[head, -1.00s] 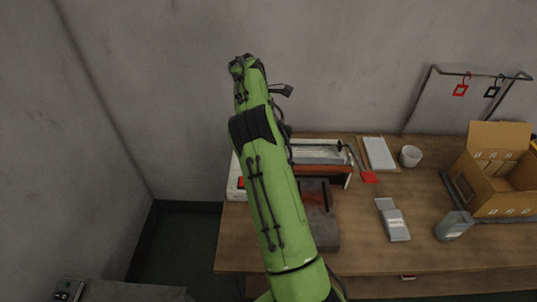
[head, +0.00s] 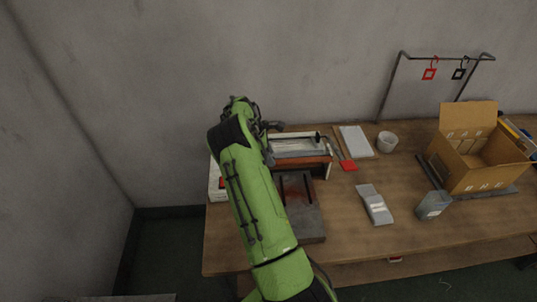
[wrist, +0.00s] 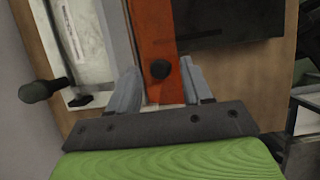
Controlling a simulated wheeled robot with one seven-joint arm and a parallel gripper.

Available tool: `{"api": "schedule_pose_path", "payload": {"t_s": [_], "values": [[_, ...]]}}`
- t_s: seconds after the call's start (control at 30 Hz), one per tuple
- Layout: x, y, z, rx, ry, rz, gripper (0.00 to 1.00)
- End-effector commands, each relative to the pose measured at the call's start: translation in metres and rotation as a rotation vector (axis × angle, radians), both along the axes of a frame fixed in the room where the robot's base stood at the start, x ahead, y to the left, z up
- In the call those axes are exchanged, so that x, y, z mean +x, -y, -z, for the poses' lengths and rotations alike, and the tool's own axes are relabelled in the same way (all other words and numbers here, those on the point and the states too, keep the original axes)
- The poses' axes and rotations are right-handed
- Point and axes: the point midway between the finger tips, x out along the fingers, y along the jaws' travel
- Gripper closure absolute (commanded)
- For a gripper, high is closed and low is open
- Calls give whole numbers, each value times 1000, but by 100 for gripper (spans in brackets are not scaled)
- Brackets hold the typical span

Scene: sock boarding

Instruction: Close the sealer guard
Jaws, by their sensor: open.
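The sealer (head: 296,145) stands at the back left of the table, with an orange-red bar (head: 312,160) along its front. I cannot tell for certain which part is the guard. My gripper (head: 274,127) is above the sealer's left end, and my arm hides part of the machine. In the wrist view, my open gripper (wrist: 160,66) has a finger on each side of the orange bar (wrist: 152,30), with a round black knob (wrist: 160,70) between the fingertips. I cannot tell whether the fingers touch the bar. A dark handle (wrist: 42,90) is to the left.
A dark metal plate (head: 305,225) lies in front of the sealer.

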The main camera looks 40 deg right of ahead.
Motion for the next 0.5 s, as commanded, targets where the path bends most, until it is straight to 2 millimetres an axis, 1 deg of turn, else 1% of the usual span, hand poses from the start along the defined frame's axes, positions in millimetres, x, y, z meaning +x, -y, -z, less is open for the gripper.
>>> {"api": "schedule_pose_path", "payload": {"t_s": [0.2, 0.27, 0.5], "values": [[0, 0, 1, 0, 0, 0, 50], [0, 0, 1, 0, 0, 0, 58], [0, 0, 1, 1, 0, -1, 95]]}}
